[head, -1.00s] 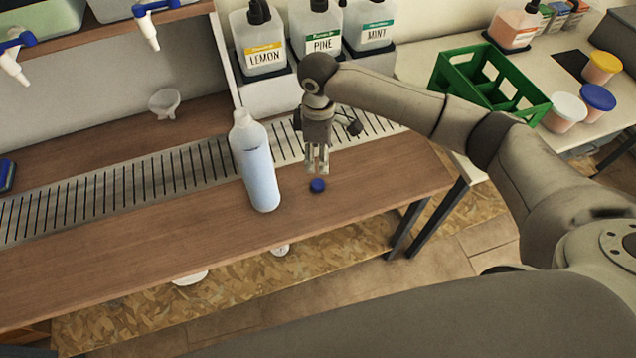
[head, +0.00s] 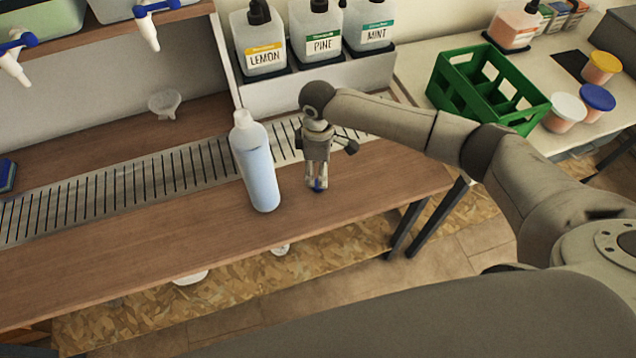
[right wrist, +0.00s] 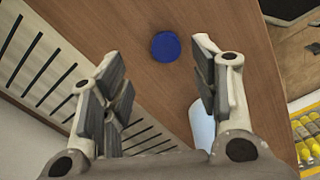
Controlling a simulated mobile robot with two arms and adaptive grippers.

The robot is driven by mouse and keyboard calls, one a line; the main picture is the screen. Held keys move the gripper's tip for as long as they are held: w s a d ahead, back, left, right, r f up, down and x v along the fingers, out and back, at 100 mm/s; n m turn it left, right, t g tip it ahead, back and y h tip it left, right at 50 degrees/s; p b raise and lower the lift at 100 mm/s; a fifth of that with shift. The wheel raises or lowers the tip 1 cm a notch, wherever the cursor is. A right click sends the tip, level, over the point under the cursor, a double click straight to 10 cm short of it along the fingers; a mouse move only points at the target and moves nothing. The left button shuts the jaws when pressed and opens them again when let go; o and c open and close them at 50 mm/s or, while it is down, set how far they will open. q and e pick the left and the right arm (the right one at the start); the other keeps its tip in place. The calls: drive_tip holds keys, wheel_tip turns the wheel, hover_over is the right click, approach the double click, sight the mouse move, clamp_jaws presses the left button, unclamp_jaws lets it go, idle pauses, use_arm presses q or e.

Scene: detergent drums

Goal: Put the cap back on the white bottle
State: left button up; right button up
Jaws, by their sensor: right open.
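The blue cap (head: 318,187) lies on the counter to the right of the bottle. It also shows as a blue disc in the right wrist view (right wrist: 165,46). My right gripper (head: 316,186) is open and pointing down at the cap, with its fingertips around or just above it. Contact cannot be told. In the right wrist view my open fingers (right wrist: 155,62) have the cap between and beyond them. My left gripper is not in view.
The drain strip (head: 110,184) runs along the counter. Containers labelled LEMON (head: 265,57), PINE (head: 322,45) and MINT (head: 375,35) stand behind. A green crate (head: 447,80) and lidded tubs (head: 564,112) are on the right table.

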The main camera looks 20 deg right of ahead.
drive_tip(key=f, duration=0.5)
drive_tip(key=shift+s+a+p, duration=0.1)
drive_tip(key=shift+s+p, duration=0.25)
drive_tip(key=shift+s, duration=0.05)
drive_tip(key=shift+c, duration=0.3)
drive_tip(key=c, duration=0.7)
